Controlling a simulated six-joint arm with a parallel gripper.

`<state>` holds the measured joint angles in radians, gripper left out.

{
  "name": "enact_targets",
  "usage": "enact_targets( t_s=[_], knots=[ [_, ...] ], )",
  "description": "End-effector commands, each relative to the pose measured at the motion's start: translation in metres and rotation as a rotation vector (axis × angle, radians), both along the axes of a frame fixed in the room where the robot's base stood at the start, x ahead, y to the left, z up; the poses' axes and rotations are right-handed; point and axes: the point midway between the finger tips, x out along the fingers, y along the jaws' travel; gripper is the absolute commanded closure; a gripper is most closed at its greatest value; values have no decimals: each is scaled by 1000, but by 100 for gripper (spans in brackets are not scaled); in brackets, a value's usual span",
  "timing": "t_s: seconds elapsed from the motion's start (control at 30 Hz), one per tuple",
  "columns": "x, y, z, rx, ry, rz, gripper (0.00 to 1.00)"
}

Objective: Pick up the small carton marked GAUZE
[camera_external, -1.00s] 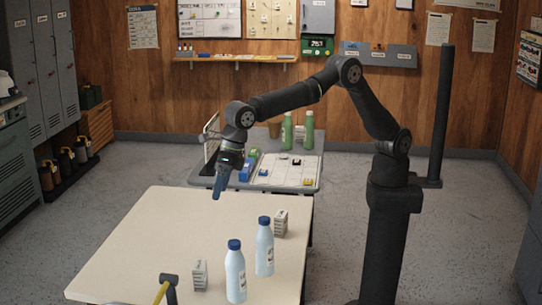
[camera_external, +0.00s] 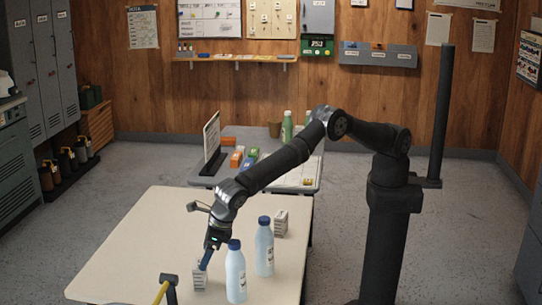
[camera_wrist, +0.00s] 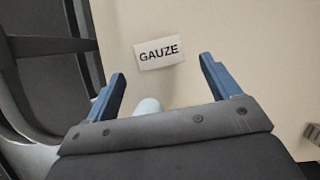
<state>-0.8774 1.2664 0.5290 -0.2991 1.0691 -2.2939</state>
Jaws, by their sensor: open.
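The carton marked GAUZE shows in the wrist view (camera_wrist: 160,53) as a small white face with black letters, lying ahead of and between my fingertips. In the external view my gripper (camera_external: 206,260) reaches down at a small white carton (camera_external: 199,281) near the front of the table, partly covered by the fingers; its label is not readable there. My gripper (camera_wrist: 163,75) has its two blue fingers apart with nothing held between them. A second small carton (camera_external: 281,224) stands farther back on the table, its marking too small to read.
Two pale bottles with blue caps stand right of the near carton, one close by (camera_external: 236,279) and one farther back (camera_external: 265,252). A yellow-handled tool (camera_external: 168,282) is at the front edge. The cream table (camera_external: 150,235) is clear to the left.

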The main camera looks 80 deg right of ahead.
Motion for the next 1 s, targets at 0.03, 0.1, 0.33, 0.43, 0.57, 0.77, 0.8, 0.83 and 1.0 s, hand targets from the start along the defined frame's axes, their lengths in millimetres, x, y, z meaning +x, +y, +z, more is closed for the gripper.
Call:
enact_targets(
  t_s=[0.03,0.1,0.33,0.43,0.57,0.77,0.8,0.83,1.0],
  knots=[
    [3,0,-7,0,0,0,18],
    [5,1,-13,0,0,0,18],
    [10,1,-25,0,1,0,18],
    [15,1,-37,-1,1,0,18],
    [21,2,-53,0,1,0,18],
    [27,3,-65,1,0,0,18],
    [27,3,-65,1,0,0,18],
    [27,3,-65,1,0,0,18],
    [27,3,-65,1,0,0,18]
  ],
)
